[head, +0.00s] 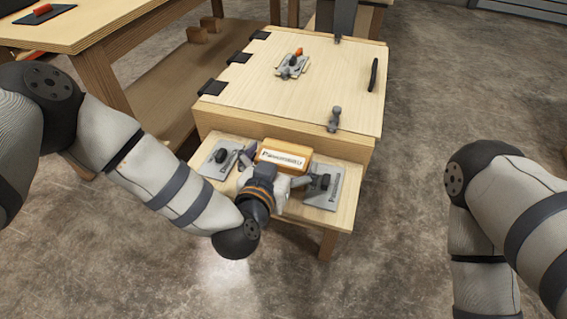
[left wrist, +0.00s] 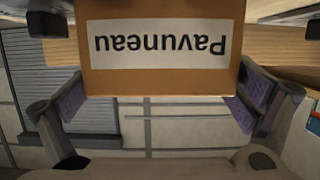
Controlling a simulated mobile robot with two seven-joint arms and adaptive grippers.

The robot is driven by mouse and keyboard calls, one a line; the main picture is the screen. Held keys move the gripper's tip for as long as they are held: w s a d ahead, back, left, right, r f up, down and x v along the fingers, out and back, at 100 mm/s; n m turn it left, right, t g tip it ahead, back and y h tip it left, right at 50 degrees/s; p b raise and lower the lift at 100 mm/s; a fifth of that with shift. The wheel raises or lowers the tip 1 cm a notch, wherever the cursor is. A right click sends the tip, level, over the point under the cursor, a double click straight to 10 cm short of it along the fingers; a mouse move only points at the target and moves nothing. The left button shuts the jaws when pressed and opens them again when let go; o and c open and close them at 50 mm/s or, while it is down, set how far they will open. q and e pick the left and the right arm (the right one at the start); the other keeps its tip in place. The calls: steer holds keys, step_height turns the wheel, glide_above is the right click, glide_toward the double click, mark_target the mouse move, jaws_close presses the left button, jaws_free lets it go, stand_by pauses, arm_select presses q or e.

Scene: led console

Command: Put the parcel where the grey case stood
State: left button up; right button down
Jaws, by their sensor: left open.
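The parcel (head: 284,156) is an orange-brown box with a white label, on the low wooden ledge at the front of the cabinet. In the left wrist view, the parcel (left wrist: 160,82) fills the top middle, its label reading "Pavuneau" upside down. My left gripper (head: 268,173) is at the near side of the parcel. In the left wrist view, its purple finger pads (left wrist: 158,106) are spread apart, one at each side of the parcel's near edge; I cannot tell whether they touch it. My right gripper is out of view. I cannot identify a grey case.
Grey plates with black knobs lie on the ledge, left (head: 218,158) and right (head: 322,188) of the parcel. The wooden cabinet top (head: 325,75) behind carries a small grey-and-orange fixture (head: 292,65) and a black handle (head: 373,75). A wooden table (head: 90,25) stands at the upper left.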

arm_select(q)
steer(key=shift+w+d+f, duration=0.2)
steer(key=shift+w, duration=0.4)
steer(key=shift+r, duration=0.1)
steer(key=c, duration=1.3)
